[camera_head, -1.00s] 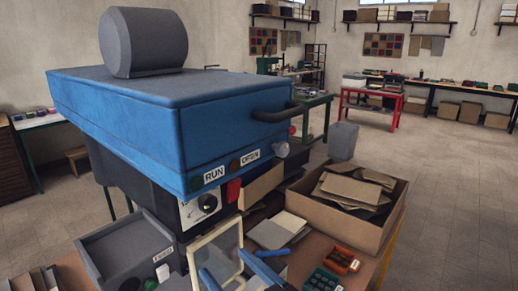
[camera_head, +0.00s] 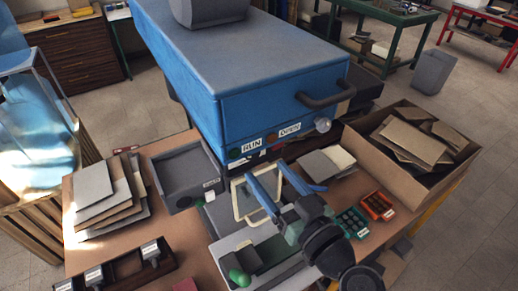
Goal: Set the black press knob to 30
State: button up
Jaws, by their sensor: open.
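The blue press (camera_head: 265,75) stands at the back centre of the bench, with RUN and OPEN labels on its front edge. Its black knob is not visible now; the overhanging blue head covers the area below the labels. My gripper (camera_head: 265,171) has two blue fingers spread apart with nothing between them. It is in front of the press, below the labels, and its fingers point toward the press. A pale square frame (camera_head: 237,200) stands beside and partly behind the left finger.
A grey tray (camera_head: 168,194) and a stack of sheets (camera_head: 82,211) lie to the left. A cardboard box (camera_head: 375,152) with brown pieces stands to the right. A black handle (camera_head: 305,101) juts from the press.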

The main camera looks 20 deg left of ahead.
aim_at(254, 156)
jog(key=p+x, duration=0.1)
jog(key=x, duration=0.4)
jog(key=shift+p, duration=0.3)
grip_shut()
